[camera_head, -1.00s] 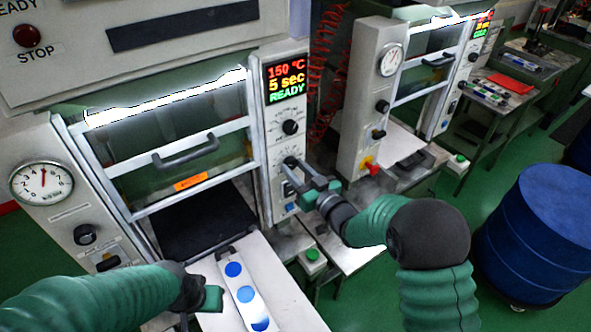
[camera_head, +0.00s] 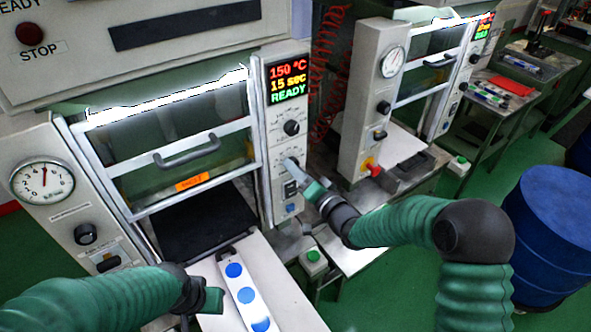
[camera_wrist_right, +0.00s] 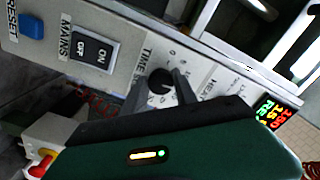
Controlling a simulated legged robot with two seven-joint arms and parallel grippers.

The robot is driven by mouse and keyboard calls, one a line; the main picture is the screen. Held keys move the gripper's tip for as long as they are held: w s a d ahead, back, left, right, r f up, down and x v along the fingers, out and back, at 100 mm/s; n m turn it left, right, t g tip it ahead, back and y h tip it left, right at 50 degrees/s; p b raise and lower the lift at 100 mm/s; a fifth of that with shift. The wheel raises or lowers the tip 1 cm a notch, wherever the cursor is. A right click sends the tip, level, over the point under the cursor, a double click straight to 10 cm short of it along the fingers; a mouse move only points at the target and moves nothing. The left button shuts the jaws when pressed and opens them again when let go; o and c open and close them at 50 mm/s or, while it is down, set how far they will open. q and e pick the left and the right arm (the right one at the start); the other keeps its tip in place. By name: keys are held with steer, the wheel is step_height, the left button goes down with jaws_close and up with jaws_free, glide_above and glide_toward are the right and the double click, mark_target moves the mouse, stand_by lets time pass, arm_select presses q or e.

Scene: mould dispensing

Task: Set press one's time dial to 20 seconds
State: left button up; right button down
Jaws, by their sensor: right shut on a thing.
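Press one is the near press, and its display (camera_head: 288,80) reads 150 °C, 15 sec, READY. Its time dial (camera_wrist_right: 160,80) is a round black knob beside the TIME lettering in the right wrist view. My right gripper (camera_head: 294,168) reaches the lower part of the control panel, and its fingers are shut on the time dial. In the head view the gripper mostly hides this dial. The upper dial (camera_head: 291,127) on the panel is free. My left gripper (camera_head: 210,299) is low in the head view beside a white strip with blue discs; its jaw opening is unclear.
The ON/OFF mains switch (camera_wrist_right: 94,50) and blue reset button (camera_wrist_right: 32,26) are on the same panel. The strip with blue discs (camera_head: 248,307) lies on the white shelf (camera_head: 280,270). A second press (camera_head: 365,95) stands behind; a blue drum (camera_head: 550,230) stands right.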

steer(key=shift+w+d+r+m+p, duration=0.15)
steer(key=shift+m+p, duration=0.25)
steer(key=shift+m, duration=1.45)
steer(key=shift+s+r+m+p, duration=0.1)
steer(key=shift+m+p, duration=0.25)
steer(key=shift+m, duration=1.5)
steer(key=c, duration=1.3)
jaws_free()
steer(key=shift+f, duration=0.1)
steer(key=shift+o, duration=1.2)
steer(key=shift+w, duration=0.1)
steer(key=shift+o, duration=0.5)
steer(key=shift+d+f, duration=0.1)
